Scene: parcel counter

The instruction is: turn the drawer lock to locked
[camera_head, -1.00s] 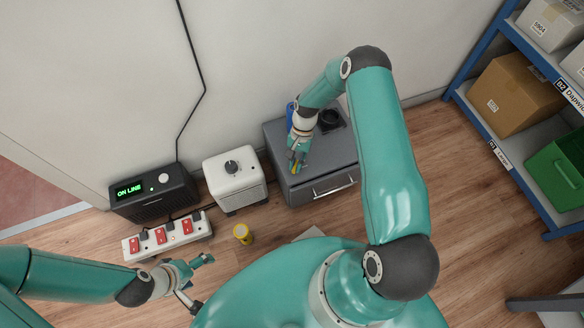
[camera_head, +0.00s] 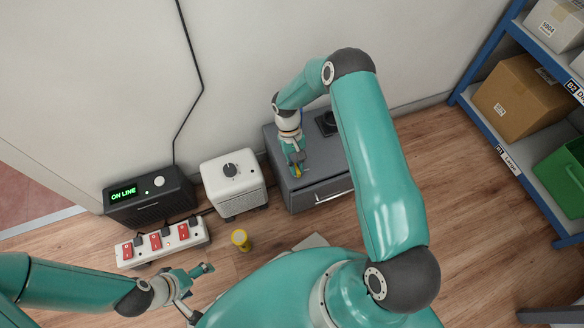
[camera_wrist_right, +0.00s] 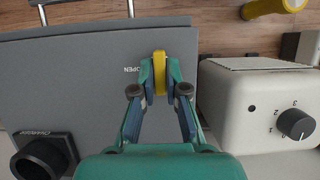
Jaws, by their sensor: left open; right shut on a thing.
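The grey drawer cabinet (camera_head: 325,162) stands against the wall, with a bar handle (camera_head: 334,196) on its front. In the right wrist view a yellow lock piece (camera_wrist_right: 160,72) sits on the cabinet's grey top (camera_wrist_right: 90,85), beside the word OPEN. My right gripper (camera_head: 297,170) points down at the cabinet top. In the right wrist view its fingers (camera_wrist_right: 160,80) are shut on the yellow piece, one on each side. Any other lock marking is hidden. My left gripper (camera_head: 204,270) is open and empty at the lower left, away from the cabinet.
A black round holder (camera_head: 327,122) stands at the cabinet's back. To the left are a white box with a dial (camera_head: 233,185), a black ON LINE unit (camera_head: 150,198), a power strip (camera_head: 162,243) and a yellow cylinder (camera_head: 240,239). A blue shelf (camera_head: 500,150) is at right.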

